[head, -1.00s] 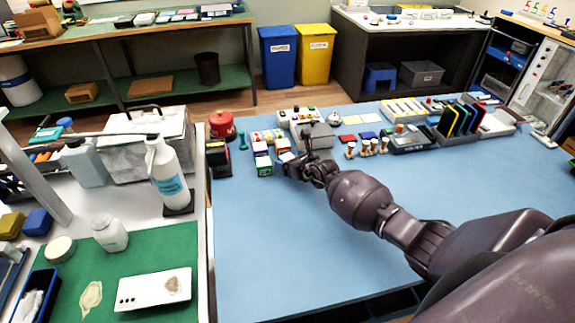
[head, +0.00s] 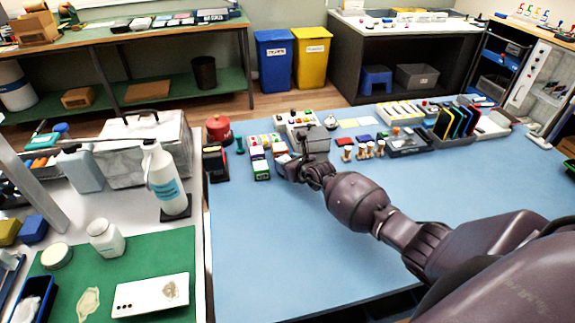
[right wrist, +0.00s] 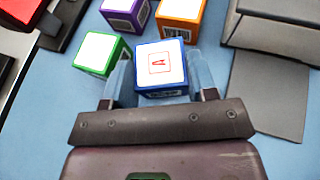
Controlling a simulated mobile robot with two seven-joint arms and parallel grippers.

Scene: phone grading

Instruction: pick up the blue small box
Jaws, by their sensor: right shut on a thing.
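The blue small box (right wrist: 161,66) has a white top with a red mark and sits between the two pale fingers of my right gripper (right wrist: 160,82) in the right wrist view. The gripper is shut on it. In the head view the right gripper (head: 288,167) is low over the blue table, just right of the group of small boxes. The box is mostly hidden there by the gripper, and I cannot tell whether it is clear of the table. My left gripper is not in view.
A green box (right wrist: 101,54), a purple box (right wrist: 126,14) and an orange box (right wrist: 181,18) stand close behind the blue one. A grey object (right wrist: 278,30) lies to the right. The blue table (head: 300,245) is clear in front.

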